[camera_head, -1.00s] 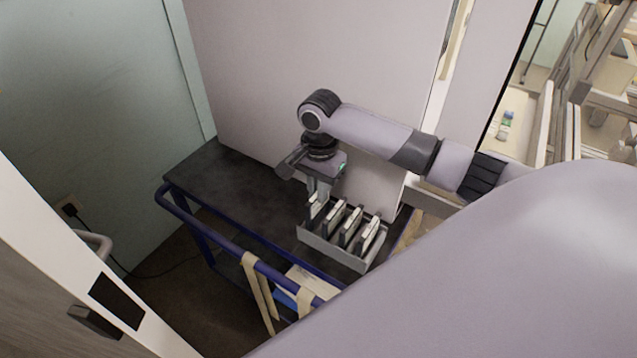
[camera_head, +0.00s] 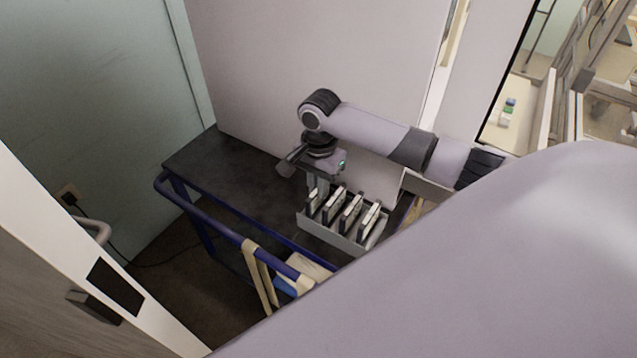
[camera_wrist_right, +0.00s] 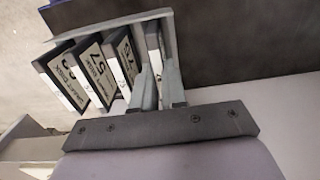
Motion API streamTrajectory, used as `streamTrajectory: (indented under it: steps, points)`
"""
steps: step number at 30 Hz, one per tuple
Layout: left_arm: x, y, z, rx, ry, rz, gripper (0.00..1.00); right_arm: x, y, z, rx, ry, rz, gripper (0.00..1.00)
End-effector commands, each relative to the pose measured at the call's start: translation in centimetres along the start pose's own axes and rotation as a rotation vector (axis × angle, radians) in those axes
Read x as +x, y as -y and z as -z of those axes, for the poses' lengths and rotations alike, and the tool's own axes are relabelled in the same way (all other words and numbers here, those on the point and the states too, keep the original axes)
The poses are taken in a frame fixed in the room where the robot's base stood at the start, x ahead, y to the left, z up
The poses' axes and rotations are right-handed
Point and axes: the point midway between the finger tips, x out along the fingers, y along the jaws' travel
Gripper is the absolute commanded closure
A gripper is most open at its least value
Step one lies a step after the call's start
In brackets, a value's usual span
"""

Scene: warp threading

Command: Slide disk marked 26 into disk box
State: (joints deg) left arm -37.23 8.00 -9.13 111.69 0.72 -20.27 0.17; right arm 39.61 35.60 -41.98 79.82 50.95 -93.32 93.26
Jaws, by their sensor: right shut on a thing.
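The grey disk box (camera_head: 326,231) stands on the dark cart top and holds several upright dark disks with pale labels in a row. It also shows in the right wrist view (camera_wrist_right: 110,22). My right gripper (camera_head: 317,184) points down at the left end of the row. In the right wrist view, my right gripper (camera_wrist_right: 159,68) is shut on the end disk (camera_wrist_right: 153,38), which sits at least partly in the end slot. Its number is not readable, and the fingers cover part of it. A neighbouring disk (camera_wrist_right: 97,68) reads 57. My left gripper is not in view.
The dark cart top (camera_head: 225,175) is clear to the left of the box. A blue rail (camera_head: 205,220) runs along its front side. A pale wall panel (camera_head: 300,60) stands close behind the cart and my right arm.

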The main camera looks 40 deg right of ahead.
Motion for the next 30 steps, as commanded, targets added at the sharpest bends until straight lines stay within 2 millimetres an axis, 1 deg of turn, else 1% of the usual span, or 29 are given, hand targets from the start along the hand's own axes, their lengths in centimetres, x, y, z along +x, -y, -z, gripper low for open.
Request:
streamTrajectory:
  steps: [7, 8, 9, 10, 20, 23, 30]
  points:
    - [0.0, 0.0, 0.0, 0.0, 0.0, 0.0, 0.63, 0.0, 0.0, 0.0, 0.0, 0.0, 0.0, 1.0]
    - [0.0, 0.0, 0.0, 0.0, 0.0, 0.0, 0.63, 0.0, 0.0, 0.0, 0.0, 0.0, 0.0, 0.82]
    - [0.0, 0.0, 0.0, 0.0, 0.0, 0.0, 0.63, 0.0, 0.0, 0.0, 0.0, 0.0, 0.0, 0.69]
    - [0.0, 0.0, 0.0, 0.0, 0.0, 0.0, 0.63, 0.0, 0.0, 0.0, 0.0, 0.0, 0.0, 0.59]
    - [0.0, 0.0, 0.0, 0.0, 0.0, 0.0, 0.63, -0.3, 0.0, 0.0, 0.0, 0.0, 0.0, 0.58]
    - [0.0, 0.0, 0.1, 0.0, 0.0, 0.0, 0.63, -1.3, 0.1, 0.0, 0.0, 0.0, 0.003, 0.58]
    - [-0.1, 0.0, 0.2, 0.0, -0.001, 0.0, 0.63, -5.3, 0.1, 0.0, 0.0, -0.001, 0.003, 0.58]
